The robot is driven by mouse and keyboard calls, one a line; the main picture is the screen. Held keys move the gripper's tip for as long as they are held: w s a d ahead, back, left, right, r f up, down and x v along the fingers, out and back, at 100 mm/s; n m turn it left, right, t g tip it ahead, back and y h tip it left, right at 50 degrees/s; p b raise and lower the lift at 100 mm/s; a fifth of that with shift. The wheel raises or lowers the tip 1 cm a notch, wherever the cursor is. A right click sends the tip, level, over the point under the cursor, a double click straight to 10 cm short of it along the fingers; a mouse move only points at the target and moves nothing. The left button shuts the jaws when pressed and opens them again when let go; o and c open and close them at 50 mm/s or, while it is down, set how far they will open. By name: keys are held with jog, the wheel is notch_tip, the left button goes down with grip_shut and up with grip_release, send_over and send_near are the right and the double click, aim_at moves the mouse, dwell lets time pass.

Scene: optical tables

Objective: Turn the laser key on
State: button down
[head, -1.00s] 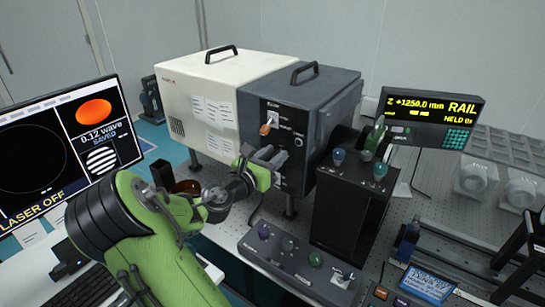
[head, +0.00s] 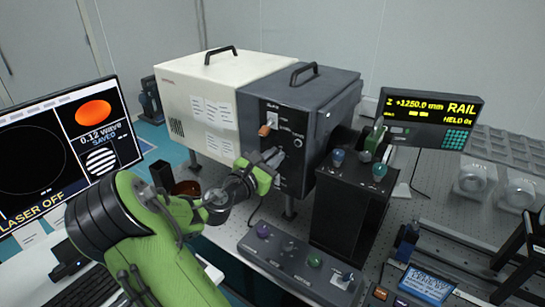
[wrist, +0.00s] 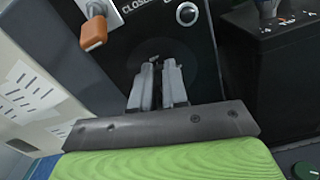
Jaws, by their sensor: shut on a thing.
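The laser unit is a box with a white rear part and a dark grey front part (head: 325,92). My gripper (head: 279,157) is at the lower part of its black front panel (head: 292,178). In the wrist view my gripper (wrist: 158,82) has its two grey fingers close together, pointing into the panel, shut on the laser key. The fingers hide the key, so its angle cannot be seen. The monitor (head: 60,150) at the left reads LASER OFF.
An orange-handled lever (head: 264,130) sits just above my gripper, near a CLOSED label in the wrist view. A black box with knobs (head: 350,205) stands close at the right. A control panel with coloured knobs (head: 300,262) lies in front.

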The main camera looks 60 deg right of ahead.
jog(key=shift+s+a+f+m+b, duration=0.2)
jog(key=shift+m+b, duration=0.9)
jog(key=shift+m, duration=1.45)
jog(key=shift+s+d+f+m+b, duration=0.25)
jog(key=shift+m+b, duration=0.8)
jog(key=shift+m, duration=1.55)
jog(key=shift+s+a+f+m+b, duration=0.1)
jog(key=shift+a+f+m+b, duration=0.2)
jog(key=shift+m+b, duration=1.55)
jog(key=shift+d+m+p, duration=0.1)
jog(key=shift+m+p, duration=0.6)
jog(key=shift+m, duration=0.1)
jog(key=c, duration=1.2)
grip_release()
jog(key=shift+c, duration=0.2)
jog(key=w+a+p, duration=0.2)
jog(key=a, duration=1.3)
jog(key=shift+w+a, duration=0.25)
jog(key=shift+a, duration=0.05)
